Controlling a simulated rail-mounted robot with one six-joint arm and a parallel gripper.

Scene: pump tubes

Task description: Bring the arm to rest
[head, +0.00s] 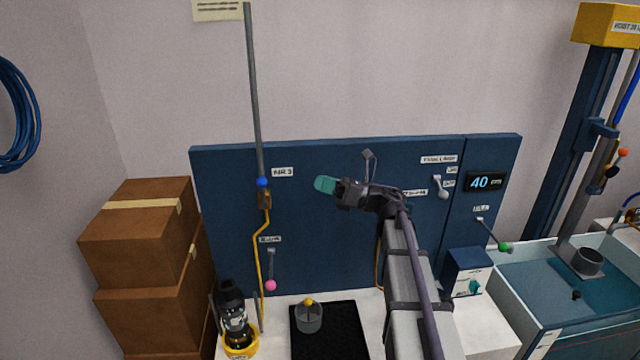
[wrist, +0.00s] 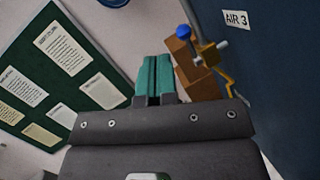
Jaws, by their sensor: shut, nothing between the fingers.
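My gripper (head: 325,185) has teal fingers and is at the middle of the head view, in front of the blue panel (head: 330,235). My arm reaches up to it from the lower right. In the wrist view the gripper's two teal fingers (wrist: 154,80) lie side by side, pressed together, with nothing between them. The fingers are apart from the panel's fittings in the picture.
Left of the gripper, a vertical pipe (head: 254,100) has a blue-knobbed valve (head: 262,183). Cardboard boxes (head: 140,235) stand at left. A black mat (head: 345,335) holds a cup (head: 308,318). A water tank (head: 540,290) is at right.

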